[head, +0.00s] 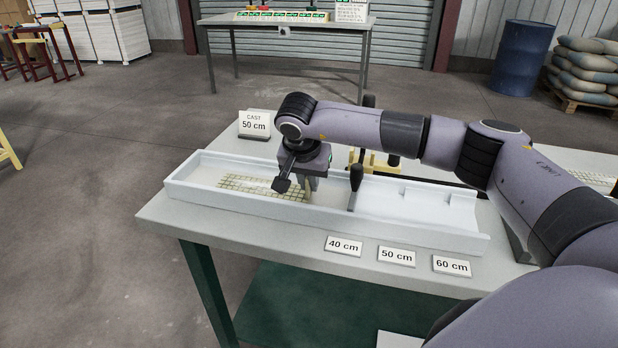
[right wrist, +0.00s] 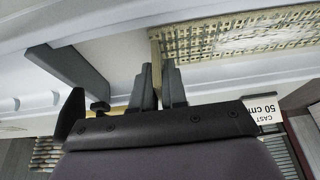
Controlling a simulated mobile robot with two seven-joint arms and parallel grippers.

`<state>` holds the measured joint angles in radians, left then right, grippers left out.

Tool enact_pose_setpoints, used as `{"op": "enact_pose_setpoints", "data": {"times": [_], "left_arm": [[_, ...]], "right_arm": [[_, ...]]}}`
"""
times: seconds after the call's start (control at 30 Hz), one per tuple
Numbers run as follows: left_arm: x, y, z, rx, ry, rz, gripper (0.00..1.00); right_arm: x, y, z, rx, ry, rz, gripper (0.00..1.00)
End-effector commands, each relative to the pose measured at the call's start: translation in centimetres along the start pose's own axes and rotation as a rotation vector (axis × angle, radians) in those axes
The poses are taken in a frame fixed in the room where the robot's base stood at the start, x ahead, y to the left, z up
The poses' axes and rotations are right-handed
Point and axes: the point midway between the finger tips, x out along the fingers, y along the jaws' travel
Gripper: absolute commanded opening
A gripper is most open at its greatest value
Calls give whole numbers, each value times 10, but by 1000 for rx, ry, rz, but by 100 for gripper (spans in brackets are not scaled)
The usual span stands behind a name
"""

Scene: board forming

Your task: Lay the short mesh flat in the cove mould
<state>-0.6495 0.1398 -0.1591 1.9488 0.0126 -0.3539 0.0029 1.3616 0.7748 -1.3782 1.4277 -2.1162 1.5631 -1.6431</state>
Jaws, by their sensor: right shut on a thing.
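The white cove mould (head: 430,224) is a long trough on the table. The short mesh (head: 240,184), a tan grid, is inside its left part and looks roughly level; whether all of it touches the floor I cannot tell. My right gripper (head: 308,190) is over the mould at the mesh's right end. In the right wrist view its fingers (right wrist: 160,88) are shut on a thin tan upright piece at the end of the mesh (right wrist: 240,38). A grey stop with a black handle (head: 355,187) stands across the mould, right of the gripper. My left gripper is not in view.
Cards reading 40 cm (head: 343,246), 50 cm (head: 397,256) and 60 cm (head: 451,266) lie along the front edge. A "CAST 50 cm" sign (head: 254,124) stands behind the mould. Another mesh (head: 590,178) lies at the right. The mould right of the stop is empty.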

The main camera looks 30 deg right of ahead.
Motion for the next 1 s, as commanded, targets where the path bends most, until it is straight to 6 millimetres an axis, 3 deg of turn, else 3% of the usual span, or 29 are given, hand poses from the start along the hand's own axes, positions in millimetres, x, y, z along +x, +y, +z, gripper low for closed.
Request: {"op": "enact_pose_setpoints", "data": {"times": [0.57, 0.6, 0.67, 0.87, 0.93, 1.0], "left_arm": [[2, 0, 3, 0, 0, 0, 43], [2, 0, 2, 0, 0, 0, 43], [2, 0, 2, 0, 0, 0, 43], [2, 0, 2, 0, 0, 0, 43], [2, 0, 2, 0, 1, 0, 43], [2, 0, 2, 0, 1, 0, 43]], "right_arm": [[6, 0, 3, 0, 0, 0, 0], [5, 0, 2, 0, 0, 0, 25], [5, 0, 2, 0, 0, 0, 42], [5, 0, 2, 0, 0, 0, 42], [5, 0, 2, 0, 0, 1, 59], [5, 0, 2, 0, 0, 0, 59]]}}
